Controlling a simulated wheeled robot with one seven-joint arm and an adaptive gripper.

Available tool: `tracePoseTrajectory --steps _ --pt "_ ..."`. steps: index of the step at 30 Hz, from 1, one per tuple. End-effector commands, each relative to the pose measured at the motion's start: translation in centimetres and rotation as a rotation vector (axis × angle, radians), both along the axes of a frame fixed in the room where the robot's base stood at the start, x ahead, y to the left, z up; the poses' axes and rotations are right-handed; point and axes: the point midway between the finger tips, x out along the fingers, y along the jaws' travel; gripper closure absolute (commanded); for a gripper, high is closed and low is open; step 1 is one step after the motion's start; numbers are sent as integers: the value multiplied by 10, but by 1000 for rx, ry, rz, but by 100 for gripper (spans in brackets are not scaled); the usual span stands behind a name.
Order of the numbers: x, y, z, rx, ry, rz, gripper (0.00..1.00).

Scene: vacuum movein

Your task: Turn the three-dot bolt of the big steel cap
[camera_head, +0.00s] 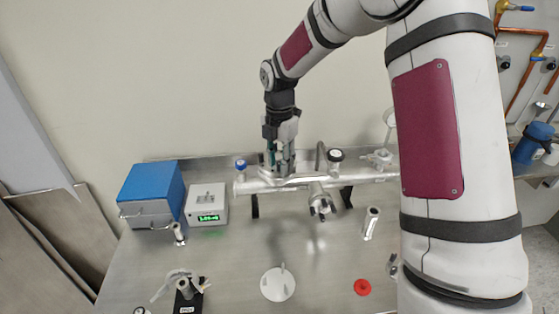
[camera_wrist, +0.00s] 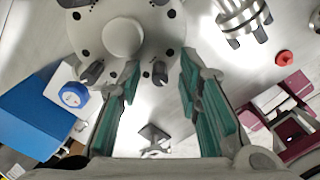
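The big steel cap (camera_wrist: 155,30) is a pale grey flange at the top of the wrist view, with a round central knob (camera_wrist: 122,38) and dark dots around its face. One bolt (camera_wrist: 92,72) sticks out at the lower left of the cap. Another bolt (camera_wrist: 160,72) lies between my fingertips. I cannot tell which bolt has three dots. My gripper (camera_wrist: 158,78) is open, its teal-padded fingers on either side of that second bolt with gaps visible. In the head view my gripper (camera_head: 283,172) points down at the steel pipe assembly (camera_head: 325,180); the cap is mostly hidden there.
A blue box (camera_head: 150,192) and a grey box with a green display (camera_head: 207,205) stand at the left. A second flange with prongs (camera_head: 320,205) hangs from the pipe. A white disc (camera_head: 278,284) and red ring (camera_head: 362,287) lie on the steel table (camera_head: 240,265).

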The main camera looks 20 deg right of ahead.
Motion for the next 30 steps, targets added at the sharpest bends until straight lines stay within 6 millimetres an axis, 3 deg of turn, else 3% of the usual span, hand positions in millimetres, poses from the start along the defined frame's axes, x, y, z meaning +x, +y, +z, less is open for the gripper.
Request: tracePoseTrajectory --steps 6,11,22,30 --pt "0 0 0 0 0 0 68" --pt "0 0 0 0 0 0 100" --pt "0 0 0 -1 1 -21 100" --pt "0 0 0 0 1 -151 100"
